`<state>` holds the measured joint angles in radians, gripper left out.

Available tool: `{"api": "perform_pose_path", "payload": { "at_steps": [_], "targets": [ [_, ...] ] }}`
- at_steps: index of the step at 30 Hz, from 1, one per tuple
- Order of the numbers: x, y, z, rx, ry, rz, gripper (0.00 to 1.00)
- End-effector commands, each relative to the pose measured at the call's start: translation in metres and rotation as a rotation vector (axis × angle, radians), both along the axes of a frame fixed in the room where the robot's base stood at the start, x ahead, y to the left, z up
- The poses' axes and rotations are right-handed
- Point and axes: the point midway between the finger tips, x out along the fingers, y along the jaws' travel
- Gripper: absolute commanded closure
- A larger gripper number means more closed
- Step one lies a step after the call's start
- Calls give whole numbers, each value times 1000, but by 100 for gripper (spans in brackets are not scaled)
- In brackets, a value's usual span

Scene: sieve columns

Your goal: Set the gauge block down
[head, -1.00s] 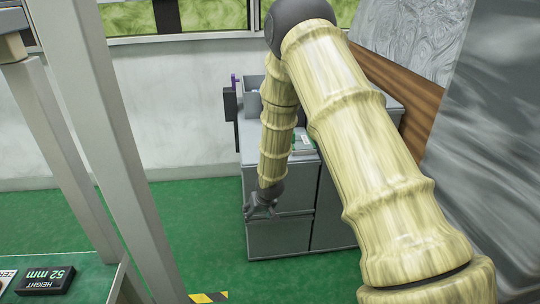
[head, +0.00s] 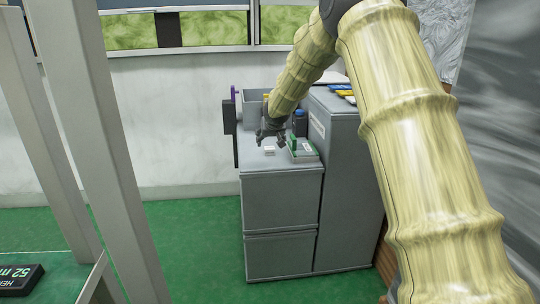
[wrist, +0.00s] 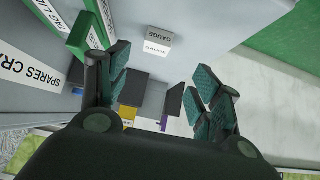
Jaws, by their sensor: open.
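The gauge block (head: 269,150), small and white, sits on the grey cabinet top (head: 254,161) in the head view. In the wrist view the gauge block (wrist: 157,42) shows its "GAUGE" label and lies on the bare grey surface beyond my fingertips. My gripper (head: 271,139) is just above and behind the block in the head view. In the wrist view my gripper (wrist: 160,75) has its two fingers wide apart with nothing between them. The block is clear of both fingers.
A green-edged box (head: 302,149) stands close to the right of the block, with a dark bottle (head: 300,123) behind it. A grey bin (head: 251,108) is at the back of the cabinet. A taller grey cabinet (head: 338,170) adjoins on the right. Open green floor lies left.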

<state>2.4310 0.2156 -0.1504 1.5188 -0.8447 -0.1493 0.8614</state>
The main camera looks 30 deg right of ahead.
Motion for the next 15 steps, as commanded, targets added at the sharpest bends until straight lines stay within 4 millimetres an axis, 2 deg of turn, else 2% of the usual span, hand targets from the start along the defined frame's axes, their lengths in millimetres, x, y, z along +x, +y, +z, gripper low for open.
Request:
{"api": "perform_pose_path", "payload": {
  "at_steps": [1, 6, 15],
  "targets": [
    [5, -3, -8, 1, 1, -1, 36],
    [20, -7, -24, 1, 2, 1, 36],
    [31, -12, -36, 1, 1, 1, 36]
  ]
}}
